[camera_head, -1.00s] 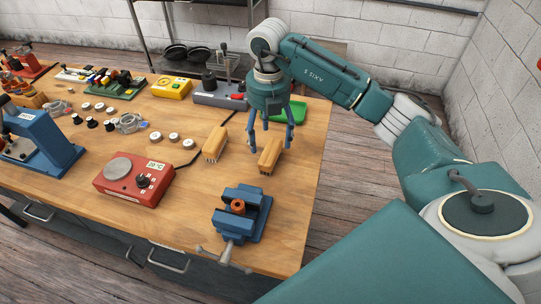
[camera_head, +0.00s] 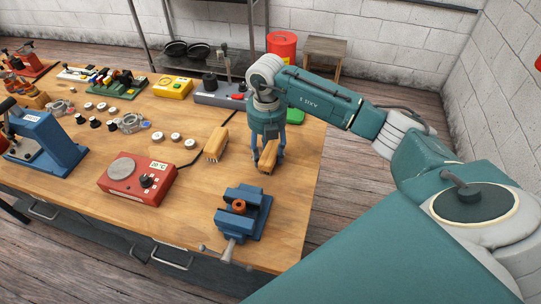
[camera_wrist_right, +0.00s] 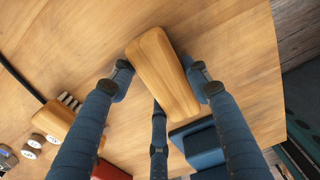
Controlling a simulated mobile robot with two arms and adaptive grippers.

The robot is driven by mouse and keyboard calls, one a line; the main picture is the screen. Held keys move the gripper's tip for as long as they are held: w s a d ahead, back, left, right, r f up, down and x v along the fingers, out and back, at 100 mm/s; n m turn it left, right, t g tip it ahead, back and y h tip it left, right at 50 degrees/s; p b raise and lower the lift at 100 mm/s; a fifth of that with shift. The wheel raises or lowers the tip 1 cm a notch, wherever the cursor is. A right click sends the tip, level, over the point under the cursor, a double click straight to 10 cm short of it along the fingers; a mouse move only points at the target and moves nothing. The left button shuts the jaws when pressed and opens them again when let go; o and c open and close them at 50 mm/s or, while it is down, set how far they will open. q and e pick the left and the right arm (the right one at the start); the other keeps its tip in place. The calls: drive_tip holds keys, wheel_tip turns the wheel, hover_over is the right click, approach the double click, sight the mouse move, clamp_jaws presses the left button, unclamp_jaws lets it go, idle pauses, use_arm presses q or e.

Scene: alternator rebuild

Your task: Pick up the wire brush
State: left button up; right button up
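Two wooden-backed brushes lie on the table. One brush (camera_head: 268,158) is under my right gripper (camera_head: 267,155), and its wooden back fills the middle of the right wrist view (camera_wrist_right: 163,72). The fingers of my right gripper (camera_wrist_right: 160,80) lie along both long sides of this brush and seem to touch it; its bristles are hidden below. The other brush (camera_head: 216,146) lies just to the left, with bristles showing at its near end; it also shows at the left in the right wrist view (camera_wrist_right: 58,118). My left gripper is out of view.
A blue vise (camera_head: 243,211) stands close in front of the gripped brush. A red hot plate (camera_head: 136,180) with a black cable is to the left. Bare tabletop lies to the right.

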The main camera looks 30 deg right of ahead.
drive_tip(key=c, duration=0.4)
drive_tip(key=shift+r, duration=0.15)
drive_tip(key=shift+c, duration=0.2)
drive_tip(key=shift+r, duration=0.65)
wheel_tip(320, 180, up, 11)
drive_tip(key=b, duration=0.3)
wheel_tip(320, 180, up, 8)
drive_tip(key=f+p, duration=0.1)
drive_tip(key=p, duration=0.1)
hover_over(267, 149)
drive_tip(key=shift+s+r, duration=0.15)
drive_tip(key=shift+r, duration=0.1)
